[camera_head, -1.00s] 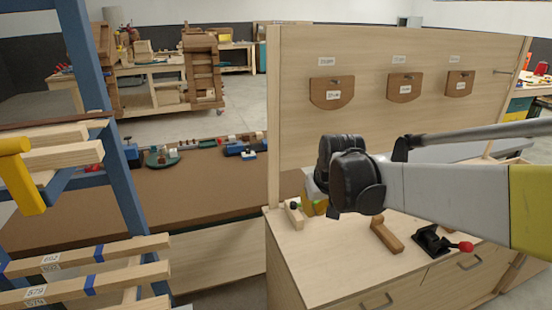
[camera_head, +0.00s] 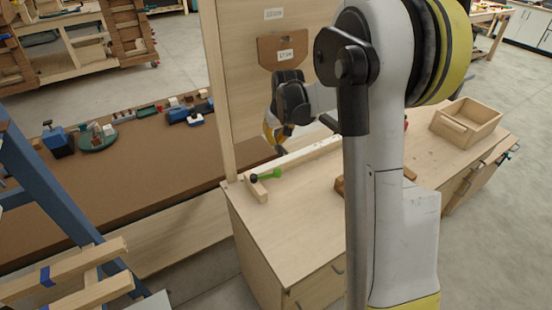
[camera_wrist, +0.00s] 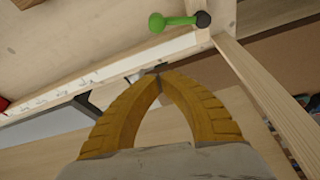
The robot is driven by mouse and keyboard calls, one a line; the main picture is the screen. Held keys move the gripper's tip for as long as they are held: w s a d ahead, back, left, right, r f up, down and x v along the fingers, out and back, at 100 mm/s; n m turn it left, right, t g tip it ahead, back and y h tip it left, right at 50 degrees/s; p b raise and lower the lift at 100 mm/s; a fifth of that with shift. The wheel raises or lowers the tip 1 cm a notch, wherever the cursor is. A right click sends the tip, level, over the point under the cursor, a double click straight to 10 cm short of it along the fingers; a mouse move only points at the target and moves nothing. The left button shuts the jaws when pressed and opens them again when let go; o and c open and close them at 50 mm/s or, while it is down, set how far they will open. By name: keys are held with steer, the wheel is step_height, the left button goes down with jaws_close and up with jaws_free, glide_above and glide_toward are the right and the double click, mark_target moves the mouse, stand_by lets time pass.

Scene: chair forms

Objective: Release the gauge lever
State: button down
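The gauge lever (camera_head: 269,174) has a green handle and a black round end, and lies on a short wooden block (camera_head: 258,190) at the left end of the bench top. In the wrist view the green lever (camera_wrist: 178,22) is at the top, beyond the fingertips and clear of them. My gripper (camera_head: 281,150) is above the bench, behind and slightly right of the lever in the head view. In the wrist view its yellow fingers (camera_wrist: 159,76) meet at the tips with nothing visible between them. My arm hides part of the bench.
An upright wooden panel (camera_head: 222,60) with a brown tag plate (camera_head: 290,50) stands behind the bench. An open wooden tray (camera_head: 467,118) sits at the right. A pale ruler-like strip (camera_wrist: 120,68) runs along the bench edge. The bench front (camera_head: 285,235) is clear.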

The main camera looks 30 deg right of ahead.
mark_target(273, 163)
steer(key=b+x, duration=0.3)
steer(key=x, duration=0.7)
steer(key=shift+f, duration=0.25)
steer(key=s, duration=0.2)
steer(key=s+b, duration=0.1)
steer(key=shift+s+a+r, duration=0.25)
steer(key=shift+s, duration=0.25)
